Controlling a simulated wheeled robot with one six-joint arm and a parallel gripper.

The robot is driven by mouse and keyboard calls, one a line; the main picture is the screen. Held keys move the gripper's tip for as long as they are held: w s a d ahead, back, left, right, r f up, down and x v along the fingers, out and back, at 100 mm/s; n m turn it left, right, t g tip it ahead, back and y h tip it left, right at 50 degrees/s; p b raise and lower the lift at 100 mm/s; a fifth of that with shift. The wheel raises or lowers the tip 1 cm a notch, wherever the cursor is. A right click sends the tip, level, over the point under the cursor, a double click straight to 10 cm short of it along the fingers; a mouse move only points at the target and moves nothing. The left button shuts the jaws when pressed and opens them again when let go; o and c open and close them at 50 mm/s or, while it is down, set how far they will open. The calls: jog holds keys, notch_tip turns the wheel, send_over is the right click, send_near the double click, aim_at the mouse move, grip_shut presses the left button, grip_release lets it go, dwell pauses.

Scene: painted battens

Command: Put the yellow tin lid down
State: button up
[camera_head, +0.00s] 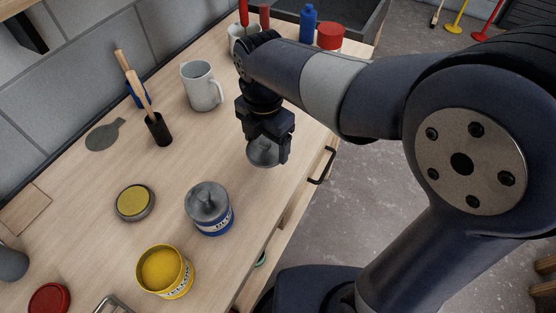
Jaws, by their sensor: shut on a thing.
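My gripper (268,148) is shut on the yellow tin lid (262,155), a round grey metal lid. It holds the lid near the front edge of the wooden worktop, right of the white mug; the jaws partly hide the lid, and its height is hard to tell. The yellow tin (177,286) stands open at the lower left, with yellow paint inside. The blue tin (215,222) stands behind it and to the right, with a similar grey knobbed lid on top. A grey-rimmed disc with a yellow face (135,202) lies flat on the worktop.
A red round item (49,299) is at lower left. The worktop (205,150) is bare between mug and blue tin.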

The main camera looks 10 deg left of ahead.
aim_at(266, 143)
notch_tip(266, 143, down, 9)
jog(key=shift+f, duration=0.1)
dwell(0.3)
jog(key=shift+f, duration=0.15)
jog(key=o, duration=0.9)
jog(key=shift+o, duration=0.2)
jog(key=shift+r, duration=0.2)
notch_tip(266, 143, up, 12)
jog(key=shift+r, duration=0.1)
